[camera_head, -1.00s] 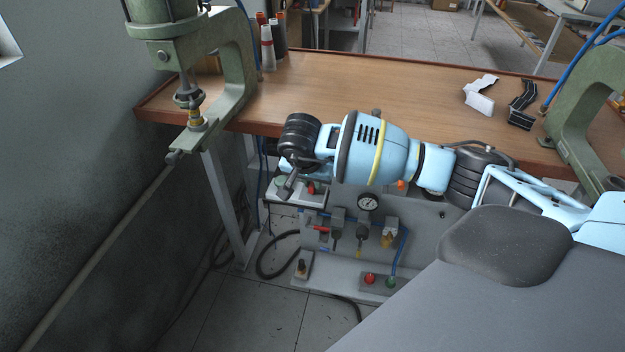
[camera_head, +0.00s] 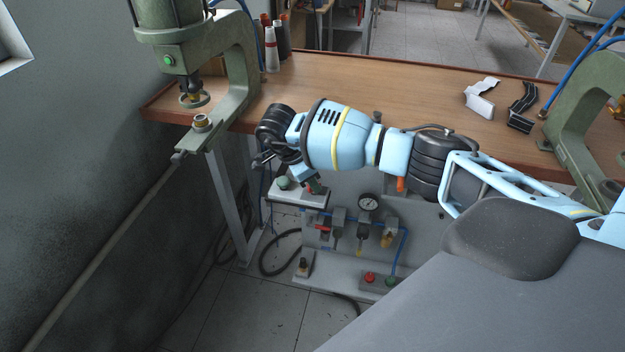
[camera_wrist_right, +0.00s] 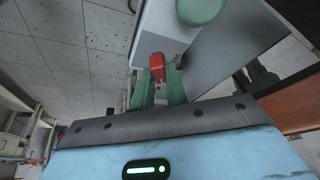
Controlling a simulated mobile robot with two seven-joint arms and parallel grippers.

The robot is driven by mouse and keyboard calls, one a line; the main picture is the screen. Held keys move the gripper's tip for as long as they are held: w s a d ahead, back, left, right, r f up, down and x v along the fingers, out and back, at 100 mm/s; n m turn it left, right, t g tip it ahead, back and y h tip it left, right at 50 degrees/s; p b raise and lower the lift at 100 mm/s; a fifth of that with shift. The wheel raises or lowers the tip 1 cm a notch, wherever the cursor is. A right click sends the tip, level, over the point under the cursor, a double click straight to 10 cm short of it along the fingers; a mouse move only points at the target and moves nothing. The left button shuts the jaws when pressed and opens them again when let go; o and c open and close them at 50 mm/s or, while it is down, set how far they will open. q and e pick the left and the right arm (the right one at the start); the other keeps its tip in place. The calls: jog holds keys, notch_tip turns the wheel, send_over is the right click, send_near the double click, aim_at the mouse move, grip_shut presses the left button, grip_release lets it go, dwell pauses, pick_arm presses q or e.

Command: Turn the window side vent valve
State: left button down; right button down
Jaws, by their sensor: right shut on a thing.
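The red vent valve (camera_wrist_right: 157,62) sits on a small grey box beside a round green button (camera_wrist_right: 198,8) in the right wrist view. My right gripper (camera_wrist_right: 159,78) is shut on this valve, with one green finger on each side of it. In the head view the grey box (camera_head: 290,199) hangs below the table's front edge at the left, with its green button (camera_head: 284,183) visible. There my right gripper (camera_head: 314,187) reaches down to the valve, which it largely hides. My left gripper is not in view.
A green press (camera_head: 240,70) stands at the table's left end, its green lamp (camera_head: 168,61) lit and its ram raised above the lower anvil. A lower panel (camera_head: 345,265) carries a gauge (camera_head: 368,203) and fittings. The wooden tabletop (camera_head: 400,90) is mostly clear.

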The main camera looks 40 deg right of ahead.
jog(key=m, duration=0.2)
jog(key=m+g, duration=0.1)
jog(key=m, duration=0.1)
jog(key=shift+w+g+y, duration=0.1)
jog(key=shift+g+y, duration=0.2)
jog(key=shift+d+f+m+g+y+b, duration=0.1)
jog(key=shift+m+g+y+b, duration=0.3)
jog(key=shift+m, duration=1.1)
jog(key=c, duration=1.4)
grip_release()
jog(key=shift+w, duration=0.1)
jog(key=v, duration=0.8)
jog(key=shift+b, duration=0.4)
